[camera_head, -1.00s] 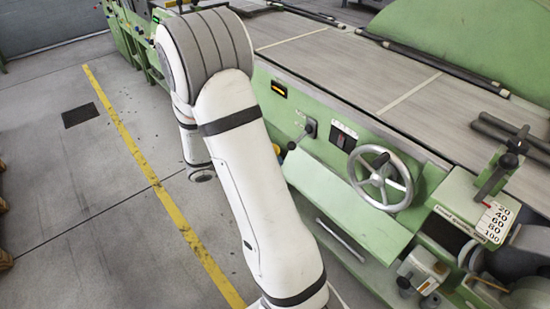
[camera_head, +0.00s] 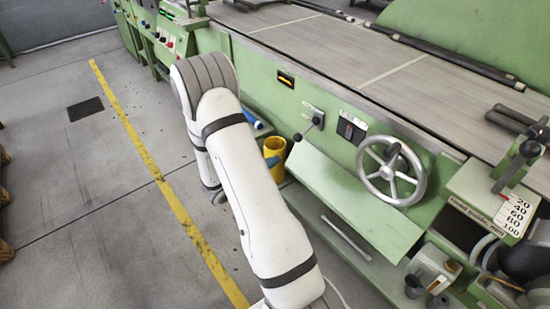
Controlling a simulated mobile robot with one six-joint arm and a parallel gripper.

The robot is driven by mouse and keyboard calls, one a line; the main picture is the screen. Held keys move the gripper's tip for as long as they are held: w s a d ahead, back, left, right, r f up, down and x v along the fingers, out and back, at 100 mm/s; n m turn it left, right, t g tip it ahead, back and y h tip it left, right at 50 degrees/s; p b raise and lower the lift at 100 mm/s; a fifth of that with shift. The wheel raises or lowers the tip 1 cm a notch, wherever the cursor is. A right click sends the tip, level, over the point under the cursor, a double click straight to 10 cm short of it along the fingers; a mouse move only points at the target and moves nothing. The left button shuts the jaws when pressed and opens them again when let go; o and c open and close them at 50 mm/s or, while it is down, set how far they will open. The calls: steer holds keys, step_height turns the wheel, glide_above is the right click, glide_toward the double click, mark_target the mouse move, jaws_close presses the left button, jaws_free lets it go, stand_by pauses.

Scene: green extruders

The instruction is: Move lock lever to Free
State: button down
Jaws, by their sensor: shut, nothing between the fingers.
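A small lever (camera_head: 308,127) with a dark knob sits on a labelled plate on the green machine's front, left of the handwheel. A second, dark-handled lever (camera_head: 515,167) stands over the numbered scale at the right. I cannot read which one is marked Lock or Free. My gripper (camera_head: 217,197) is mostly hidden behind my white arm, low at the left of the machine. It is shut and empty, well away from both levers.
The handwheel (camera_head: 391,172) and a black switch (camera_head: 350,128) are on the machine's front. A sloped green panel (camera_head: 350,205) juts out below. A yellow bin (camera_head: 275,155) stands behind my arm. Open floor with a yellow line (camera_head: 160,180) lies to the left.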

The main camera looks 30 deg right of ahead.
mark_target(306, 130)
steer(key=w+d+f, duration=0.1)
steer(key=d, duration=0.8)
steer(key=shift+s+a+r, duration=0.1)
steer(key=shift+a+r, duration=0.15)
steer(key=shift+r, duration=0.35)
steer(key=shift+s+a+r, duration=0.15)
steer(key=shift+a+r, duration=0.05)
steer(key=shift+r, duration=0.4)
steer(key=shift+s+a+r, duration=0.1)
steer(key=shift+a+r, duration=0.15)
steer(key=shift+r, duration=0.35)
